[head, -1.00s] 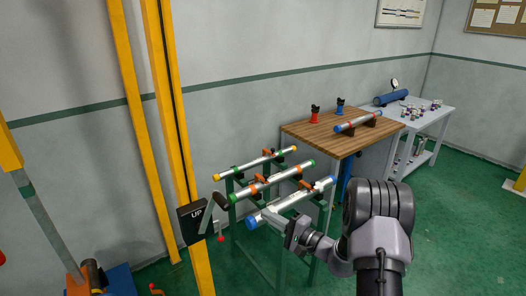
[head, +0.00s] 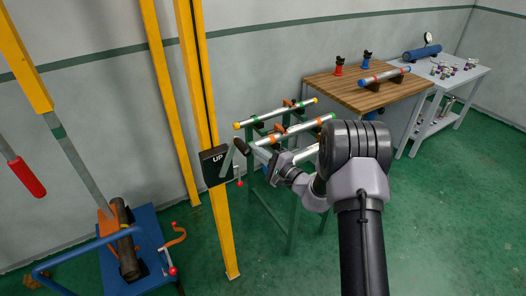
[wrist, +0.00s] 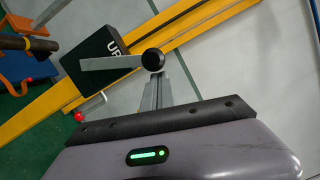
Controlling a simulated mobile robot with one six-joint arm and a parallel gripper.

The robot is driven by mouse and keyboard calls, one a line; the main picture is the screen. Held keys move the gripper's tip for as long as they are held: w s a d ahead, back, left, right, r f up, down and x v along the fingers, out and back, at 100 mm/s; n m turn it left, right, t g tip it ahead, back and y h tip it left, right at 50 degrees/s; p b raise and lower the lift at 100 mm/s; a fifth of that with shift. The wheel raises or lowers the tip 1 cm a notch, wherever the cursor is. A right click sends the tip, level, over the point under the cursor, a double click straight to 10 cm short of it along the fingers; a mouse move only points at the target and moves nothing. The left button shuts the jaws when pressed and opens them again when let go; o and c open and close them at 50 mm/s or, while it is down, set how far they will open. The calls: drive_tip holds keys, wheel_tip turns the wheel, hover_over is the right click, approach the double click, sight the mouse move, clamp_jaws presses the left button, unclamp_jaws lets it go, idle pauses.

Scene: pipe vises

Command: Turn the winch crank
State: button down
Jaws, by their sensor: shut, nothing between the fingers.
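The winch is a dark box marked UP (head: 212,166) on a yellow post. Its crank, a flat grey arm (head: 228,160) with a black knob (head: 242,146), slants up to the right from the box. In the wrist view, the crank arm (wrist: 110,63) runs from the box to the round black knob (wrist: 153,60), seen end-on. My gripper (head: 273,166) is right of the knob in the head view. Its narrow shut fingers (wrist: 157,88) point toward the knob in the wrist view, just below it. Nothing is held. I cannot tell whether the tips touch the knob.
A rack with capped pipes (head: 276,114) stands behind my gripper. A small red ball (head: 239,183) hangs beside the winch. A yellow post (head: 207,125) carries the winch. A blue stand with a dark pipe (head: 125,240) is at the lower left. Green floor is free in front.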

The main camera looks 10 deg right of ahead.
drive_tip(key=shift+a, duration=0.1)
idle(0.3)
drive_tip(key=shift+a+r+n+b, duration=0.15)
drive_tip(key=shift+r+n+b, duration=0.1)
drive_tip(key=shift+n+b, duration=0.15)
